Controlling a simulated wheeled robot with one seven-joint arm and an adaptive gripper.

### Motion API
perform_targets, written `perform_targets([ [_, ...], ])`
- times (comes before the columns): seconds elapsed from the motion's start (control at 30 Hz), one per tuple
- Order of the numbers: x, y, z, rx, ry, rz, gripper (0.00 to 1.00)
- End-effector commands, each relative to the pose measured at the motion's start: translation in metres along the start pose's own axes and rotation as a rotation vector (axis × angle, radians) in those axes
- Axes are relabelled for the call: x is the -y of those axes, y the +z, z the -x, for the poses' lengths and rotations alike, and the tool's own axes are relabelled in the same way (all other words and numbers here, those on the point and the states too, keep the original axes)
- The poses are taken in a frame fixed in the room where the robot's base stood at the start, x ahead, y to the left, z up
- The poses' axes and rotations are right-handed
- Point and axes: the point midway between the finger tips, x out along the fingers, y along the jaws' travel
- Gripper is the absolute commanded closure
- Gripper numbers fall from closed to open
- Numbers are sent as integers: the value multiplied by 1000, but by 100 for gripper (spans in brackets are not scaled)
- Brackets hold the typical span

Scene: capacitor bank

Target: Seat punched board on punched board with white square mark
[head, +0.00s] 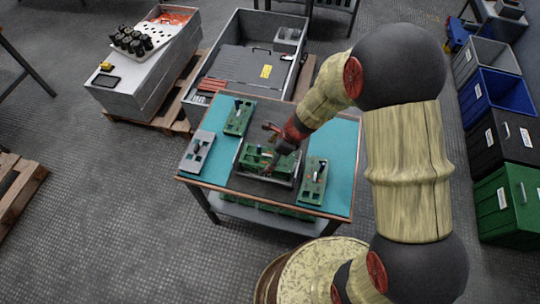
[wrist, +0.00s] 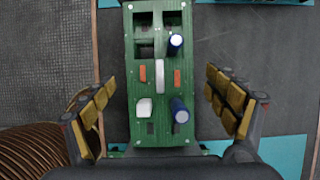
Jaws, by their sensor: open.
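Other boards lie on the table: a green one (head: 232,129) at back left, a grey one (head: 188,164) at left and a green one (head: 306,197) at right.
The table (head: 342,150) has teal sides and a dark middle strip. A large grey crate (head: 205,92) stands behind it, and a grey cabinet (head: 130,102) at back left. Several bins, including a green one (head: 507,207), line the right.

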Motion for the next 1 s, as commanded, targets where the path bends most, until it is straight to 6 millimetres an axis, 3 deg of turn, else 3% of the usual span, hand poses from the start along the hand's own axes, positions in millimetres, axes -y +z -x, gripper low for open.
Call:
perform_targets([
  [0.53,2,1,98,2,-5,0,13],
  [0.73,0,0,114,0,-1,-1,13],
  [1.0,0,0,116,0,-1,1,13],
])
